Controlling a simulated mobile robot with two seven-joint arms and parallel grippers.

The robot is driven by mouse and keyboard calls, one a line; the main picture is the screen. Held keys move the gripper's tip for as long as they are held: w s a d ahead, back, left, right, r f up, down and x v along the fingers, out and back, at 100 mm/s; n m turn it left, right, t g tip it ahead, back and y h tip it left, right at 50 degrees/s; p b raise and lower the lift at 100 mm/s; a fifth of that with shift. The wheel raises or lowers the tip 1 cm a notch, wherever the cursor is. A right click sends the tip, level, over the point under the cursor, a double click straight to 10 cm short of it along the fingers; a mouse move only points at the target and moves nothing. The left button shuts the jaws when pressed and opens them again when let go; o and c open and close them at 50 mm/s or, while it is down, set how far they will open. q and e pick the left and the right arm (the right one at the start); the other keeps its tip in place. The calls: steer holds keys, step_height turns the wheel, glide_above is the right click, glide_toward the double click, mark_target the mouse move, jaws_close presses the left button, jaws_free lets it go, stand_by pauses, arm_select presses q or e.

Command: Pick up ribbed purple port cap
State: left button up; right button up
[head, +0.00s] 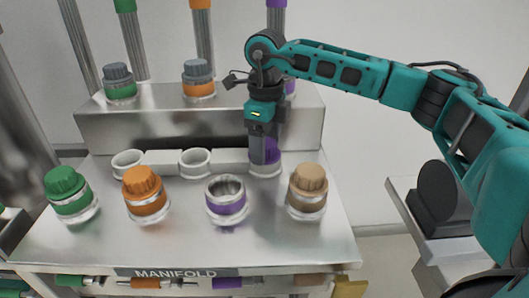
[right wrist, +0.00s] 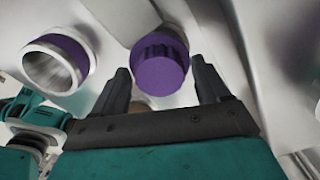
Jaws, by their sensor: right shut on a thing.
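The ribbed purple port cap (head: 272,152) is at the rightmost white ring holder (head: 266,171) in the head view. My right gripper (head: 264,158) points down and is shut on the cap. I cannot tell whether the cap still rests in the ring or is slightly raised. In the right wrist view the cap (right wrist: 160,68) shows between the two dark fingers of the gripper (right wrist: 163,85). An uncapped port with a purple band (head: 227,203) stands in front, its metal mouth open; it also shows in the wrist view (right wrist: 58,65). My left gripper is not seen.
Green (head: 69,193), orange (head: 144,192) and tan (head: 307,190) capped ports stand on the metal manifold (head: 180,240). Two white rings (head: 128,163) (head: 195,162) at left are empty. Grey-capped ports (head: 118,82) (head: 198,78) stand on the raised step behind, with coloured pipes above.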

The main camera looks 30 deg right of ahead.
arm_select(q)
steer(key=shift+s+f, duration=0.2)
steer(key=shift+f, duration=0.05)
arm_select(e)
steer(key=shift+c, duration=0.9)
steer(key=shift+r, duration=0.15)
arm_select(q)
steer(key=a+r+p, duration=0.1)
steer(key=p, duration=0.1)
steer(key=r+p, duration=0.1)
steer(key=p, duration=0.1)
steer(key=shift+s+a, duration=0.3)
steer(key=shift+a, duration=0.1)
arm_select(e)
step_height(320, 180, up, 20)
